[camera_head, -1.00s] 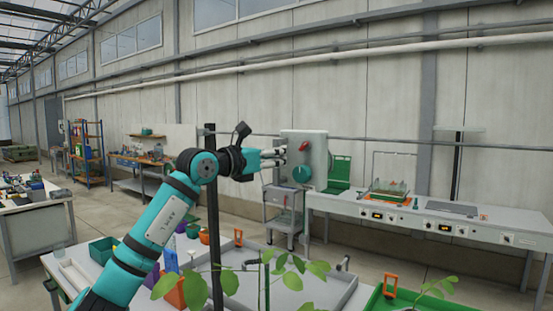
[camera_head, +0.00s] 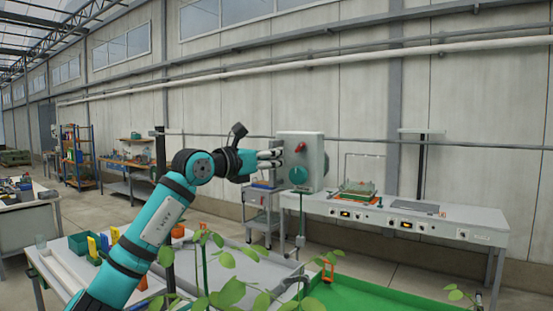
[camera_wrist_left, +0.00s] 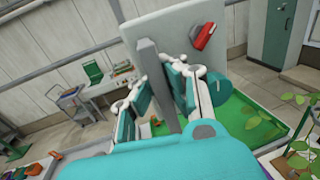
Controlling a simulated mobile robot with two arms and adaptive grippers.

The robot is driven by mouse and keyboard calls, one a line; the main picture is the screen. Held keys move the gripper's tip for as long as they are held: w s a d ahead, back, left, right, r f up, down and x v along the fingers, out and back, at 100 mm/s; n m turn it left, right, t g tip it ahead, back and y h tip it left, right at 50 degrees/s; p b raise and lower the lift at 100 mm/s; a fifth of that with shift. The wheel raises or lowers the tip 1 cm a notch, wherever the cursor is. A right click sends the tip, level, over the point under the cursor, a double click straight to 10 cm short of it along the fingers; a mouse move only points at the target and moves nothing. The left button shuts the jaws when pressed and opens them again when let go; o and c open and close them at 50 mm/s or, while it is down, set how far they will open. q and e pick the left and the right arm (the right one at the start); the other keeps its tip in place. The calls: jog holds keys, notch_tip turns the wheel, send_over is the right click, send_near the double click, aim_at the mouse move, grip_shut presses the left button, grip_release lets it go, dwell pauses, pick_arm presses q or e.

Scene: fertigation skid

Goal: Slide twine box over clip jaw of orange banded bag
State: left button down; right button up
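I cannot make out the twine box, the clip jaw or the orange banded bag for certain. A small orange frame-like piece (camera_head: 327,270) stands at the edge of the green tray (camera_head: 375,297) in the head view. My left gripper (camera_head: 270,158) is raised above the bench, in front of or beside a grey control box. In the left wrist view my left gripper (camera_wrist_left: 160,95) has its fingers apart, with a grey post (camera_wrist_left: 157,85) showing between them. I see nothing clearly held. My right gripper is in neither view.
The grey control box (camera_head: 313,150) carries a red handle (camera_head: 300,147) and a teal knob (camera_head: 298,175). Leafy plants (camera_head: 225,262) rise in the foreground. A long white workbench (camera_head: 415,220) stands by the wall, with a grey cart (camera_head: 262,215) left of it. Open floor lies between.

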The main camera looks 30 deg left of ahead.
pick_arm(q)
jog(key=shift+d+f, duration=0.2)
jog(key=shift+d, duration=0.15)
jog(key=c, duration=1.4)
grip_release()
jog(key=shift+s+a+r, duration=0.15)
jog(key=shift+s+a, duration=0.1)
jog(key=shift+c, duration=0.2)
jog(key=shift+o, duration=0.8)
jog(key=shift+d, duration=0.1)
jog(key=v, duration=1.2)
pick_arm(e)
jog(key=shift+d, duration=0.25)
pick_arm(q)
jog(key=shift+r, duration=0.1)
